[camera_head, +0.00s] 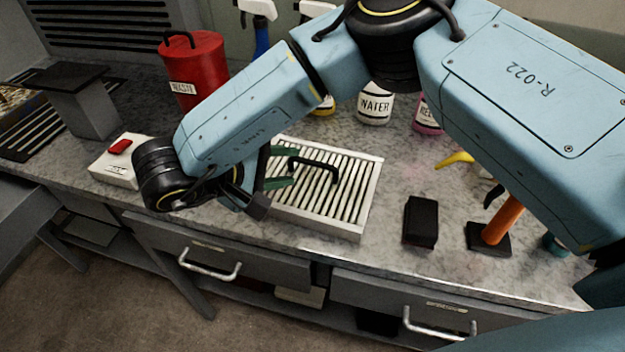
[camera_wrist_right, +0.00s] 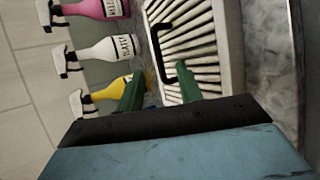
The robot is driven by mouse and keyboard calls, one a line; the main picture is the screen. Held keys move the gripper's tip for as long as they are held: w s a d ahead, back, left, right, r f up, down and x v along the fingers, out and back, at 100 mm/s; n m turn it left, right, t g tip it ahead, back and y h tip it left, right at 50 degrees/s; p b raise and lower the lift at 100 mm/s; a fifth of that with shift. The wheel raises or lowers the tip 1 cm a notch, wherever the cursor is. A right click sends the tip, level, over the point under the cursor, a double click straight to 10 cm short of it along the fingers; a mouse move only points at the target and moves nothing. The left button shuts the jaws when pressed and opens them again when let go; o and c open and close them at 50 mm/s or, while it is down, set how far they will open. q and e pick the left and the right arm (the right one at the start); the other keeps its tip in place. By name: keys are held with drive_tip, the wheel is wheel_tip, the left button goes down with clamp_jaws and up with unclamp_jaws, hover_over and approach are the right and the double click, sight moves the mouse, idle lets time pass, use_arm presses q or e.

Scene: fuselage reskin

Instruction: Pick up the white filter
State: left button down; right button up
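The white filter (camera_head: 345,203) lies flat on the counter. It is a pleated panel in a pale frame with a black handle (camera_head: 318,168) on top. My right gripper (camera_head: 284,166) reaches in over the filter's left part, its green fingers apart and pointing toward the handle. In the right wrist view, the green fingers (camera_wrist_right: 158,90) are spread, with the filter (camera_wrist_right: 205,40) and its black handle (camera_wrist_right: 165,50) ahead of them. The handle appears just beyond the fingertips; whether one touches it I cannot tell. My left gripper is not in view.
A red waste can (camera_head: 193,70) stands at the back left, and a white box with a red button (camera_head: 118,150) at the left. Spray bottles, including one labelled water (camera_head: 374,106), stand behind. A black block (camera_head: 420,222) and an orange-handled tool (camera_head: 502,220) lie to the right.

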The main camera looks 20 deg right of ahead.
sight(310, 163)
drive_tip(key=shift+w+d+f, duration=0.25)
drive_tip(key=shift+d+f, duration=0.1)
drive_tip(key=shift+d, duration=0.15)
drive_tip(key=x, duration=0.3)
drive_tip(key=shift+w+d+f, duration=0.2)
drive_tip(key=shift+d, duration=0.1)
drive_tip(key=shift+w+d+f, duration=0.1)
drive_tip(key=shift+d, duration=0.1)
drive_tip(key=shift+c, duration=1.5)
drive_tip(key=c, duration=0.5)
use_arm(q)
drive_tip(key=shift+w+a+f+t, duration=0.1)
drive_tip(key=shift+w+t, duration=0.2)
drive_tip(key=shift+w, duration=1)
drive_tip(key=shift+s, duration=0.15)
